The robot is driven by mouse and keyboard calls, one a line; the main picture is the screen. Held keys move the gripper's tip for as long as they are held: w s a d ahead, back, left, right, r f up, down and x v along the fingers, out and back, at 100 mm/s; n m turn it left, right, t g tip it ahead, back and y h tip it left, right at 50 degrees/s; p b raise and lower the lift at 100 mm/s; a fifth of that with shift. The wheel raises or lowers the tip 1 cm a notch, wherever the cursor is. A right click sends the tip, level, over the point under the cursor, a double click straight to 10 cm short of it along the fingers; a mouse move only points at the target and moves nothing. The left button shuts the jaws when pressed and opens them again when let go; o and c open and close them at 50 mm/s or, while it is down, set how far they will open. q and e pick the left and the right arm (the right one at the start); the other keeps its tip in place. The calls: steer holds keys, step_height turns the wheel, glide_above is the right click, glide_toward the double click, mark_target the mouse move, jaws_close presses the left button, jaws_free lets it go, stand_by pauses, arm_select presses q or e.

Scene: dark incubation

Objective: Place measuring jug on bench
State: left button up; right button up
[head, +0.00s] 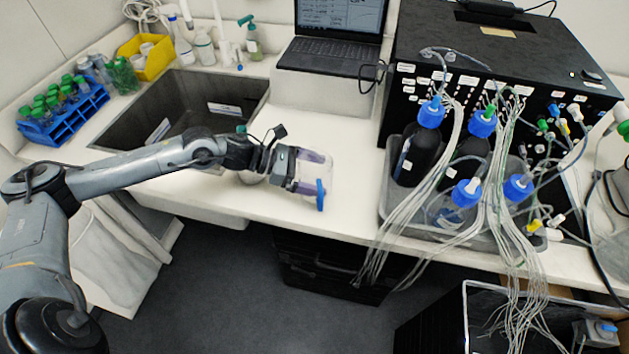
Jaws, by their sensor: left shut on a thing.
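My left gripper (308,172) reaches in from the left over the white bench (345,205), between the sink and the tray of bottles. It is shut on the measuring jug (317,168), a clear vessel with a blue part (320,195) at its lower right end. The gripper fingers cover some of the jug. The jug is at or just above the bench surface near its front edge; I cannot tell whether it touches. My right gripper is not in view.
A sink (180,113) lies to the left, with a blue tube rack (62,118) beyond it. A laptop (335,45) stands behind. A grey tray (388,190) with blue-capped bottles and hanging tubing is to the right. Bare bench lies around the jug.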

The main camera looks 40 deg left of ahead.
mark_target(314, 183)
arm_select(q)
step_height(314, 183, down, 4)
steer(key=shift+r+p, duration=0.25)
steer(key=shift+p, duration=0.45)
steer(key=shift+f, duration=0.25)
steer(key=shift+f, duration=0.1)
steer(key=shift+f+b, duration=0.1)
steer(key=shift+b, duration=0.2)
steer(key=o, duration=0.7)
